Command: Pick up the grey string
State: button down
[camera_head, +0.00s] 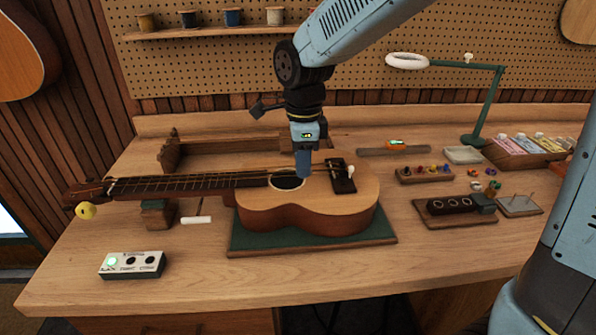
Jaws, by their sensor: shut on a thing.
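A ukulele (262,208) with a pale wooden top lies face up on a green mat (315,240), its neck (190,183) pointing left. My gripper (303,174) points down over its body, between the soundhole (285,181) and the dark bridge (342,177). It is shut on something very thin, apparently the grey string. The string is too fine to make out at this size, and the fingers hide the hold. A small white piece shows by the bridge.
A neck rest (157,214) stands under the neck, with a white-handled tool (196,220) beside it. A white pedal box (133,264) is at front left. Small peg trays (425,174), a dark block (458,205) and a green lamp (487,105) are to the right.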

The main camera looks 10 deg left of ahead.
jog(key=s+d+r, duration=0.3)
jog(key=s+r, duration=0.3)
jog(key=r, duration=0.1)
jog(key=s+d+r, duration=0.3)
jog(key=s+r, duration=0.3)
jog(key=r, duration=0.2)
jog(key=shift+s+d+r, duration=0.2)
jog(key=shift+d+r, duration=0.1)
dwell(0.4)
